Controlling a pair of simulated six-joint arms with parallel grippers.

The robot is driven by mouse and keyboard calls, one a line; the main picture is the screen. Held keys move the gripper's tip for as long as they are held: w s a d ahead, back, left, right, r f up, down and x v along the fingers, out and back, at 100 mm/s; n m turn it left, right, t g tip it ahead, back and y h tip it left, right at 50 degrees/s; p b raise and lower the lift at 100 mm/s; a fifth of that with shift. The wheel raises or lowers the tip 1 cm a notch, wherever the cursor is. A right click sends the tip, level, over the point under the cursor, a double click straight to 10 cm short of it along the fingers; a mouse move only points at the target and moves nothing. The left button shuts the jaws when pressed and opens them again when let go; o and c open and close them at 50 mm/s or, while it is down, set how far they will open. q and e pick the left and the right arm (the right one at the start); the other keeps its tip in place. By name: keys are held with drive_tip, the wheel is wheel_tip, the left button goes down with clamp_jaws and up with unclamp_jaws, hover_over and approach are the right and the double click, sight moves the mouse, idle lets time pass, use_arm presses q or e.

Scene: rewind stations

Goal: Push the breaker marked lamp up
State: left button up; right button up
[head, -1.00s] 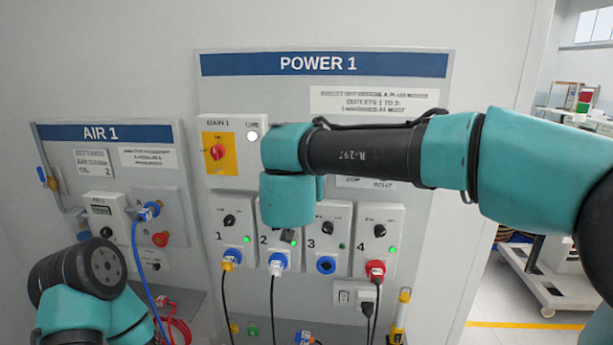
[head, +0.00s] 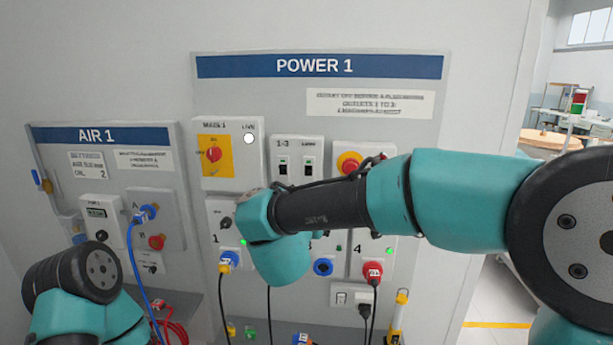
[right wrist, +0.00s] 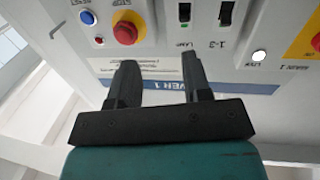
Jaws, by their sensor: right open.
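The lamp breaker (head: 308,170) is a small black switch on a white box, to the right of the 1-3 breaker (head: 283,168), under the POWER 1 sign. In the right wrist view, which is upside down, the lamp breaker (right wrist: 184,12) is at the top edge with its LAMP label below it. I cannot tell its lever position surely. My right gripper (right wrist: 160,62) is open and empty, its two fingers apart and clear of the breaker in the picture. In the head view my right arm hides this gripper. My left gripper is not in view.
A red emergency button on yellow (head: 349,163) sits right of the breakers. The MAIN 1 box (head: 231,178) with a red rotary switch is to their left. Outlets with plugged cables are below. The AIR 1 panel (head: 110,160) stands at the left.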

sight(308, 171)
drive_tip(key=f+t, duration=0.1)
drive_tip(key=a+f+t+y, duration=0.1)
drive_tip(key=f+t, duration=0.1)
drive_tip(key=a+f+t, duration=0.1)
drive_tip(key=f+t, duration=0.1)
drive_tip(key=shift+s+f+n, duration=0.1)
drive_tip(key=shift+s+n, duration=0.15)
drive_tip(key=shift+n, duration=0.15)
drive_tip(key=x, duration=1.7)
drive_tip(key=shift+w+y, duration=0.2)
drive_tip(key=shift+y, duration=0.1)
drive_tip(key=shift+a, duration=0.15)
drive_tip(key=shift+r, duration=0.2)
clamp_jaws()
